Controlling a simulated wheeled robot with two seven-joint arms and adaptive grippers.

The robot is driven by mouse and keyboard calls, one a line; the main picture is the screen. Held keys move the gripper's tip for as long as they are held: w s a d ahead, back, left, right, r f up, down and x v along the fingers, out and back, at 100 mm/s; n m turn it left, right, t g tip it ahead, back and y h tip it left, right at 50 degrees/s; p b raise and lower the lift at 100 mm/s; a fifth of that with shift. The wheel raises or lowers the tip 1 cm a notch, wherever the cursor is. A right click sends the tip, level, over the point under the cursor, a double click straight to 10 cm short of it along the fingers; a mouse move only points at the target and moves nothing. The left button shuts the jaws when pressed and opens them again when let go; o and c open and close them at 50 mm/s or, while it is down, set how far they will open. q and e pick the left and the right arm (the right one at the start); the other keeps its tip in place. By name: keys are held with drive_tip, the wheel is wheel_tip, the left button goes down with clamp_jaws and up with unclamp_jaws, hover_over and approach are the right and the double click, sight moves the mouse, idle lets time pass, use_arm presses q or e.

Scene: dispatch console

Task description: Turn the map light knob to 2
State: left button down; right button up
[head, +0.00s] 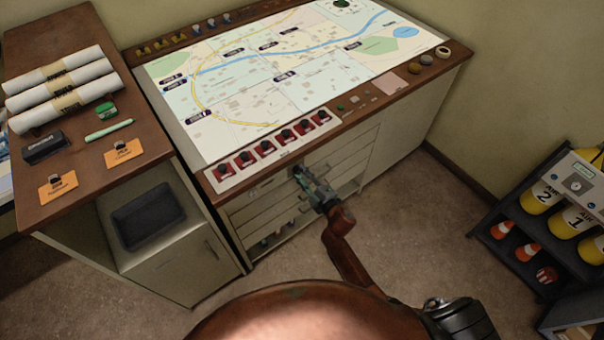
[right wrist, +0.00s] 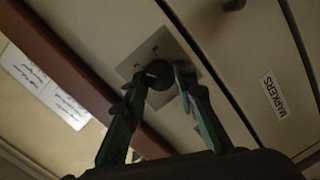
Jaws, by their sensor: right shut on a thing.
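The map light knob (right wrist: 158,88) is a round black knob on a grey plate (right wrist: 166,48), set in the cream front just under the map table's wooden edge. A small pale mark shows on it, and dark ticks show on the plate. I cannot read its setting. My right gripper (head: 303,178) is at the table front in the head view, where it covers the knob. In the right wrist view its green fingers (right wrist: 161,80) stand on both sides of the knob and are shut on it. My left gripper is not in view.
The map table (head: 408,82) has a row of red switches (head: 265,149) above the gripper. Drawers lie below, one labelled MARKERS (right wrist: 274,96). A side cabinet (head: 180,262) stands left, a rack with yellow cylinders (head: 541,197) right. Floor between is clear.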

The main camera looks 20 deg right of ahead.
drive_tip(key=shift+f, duration=0.1)
idle(0.3)
drive_tip(key=o, duration=1.2)
drive_tip(key=shift+c, duration=0.2)
drive_tip(key=v, duration=1.2)
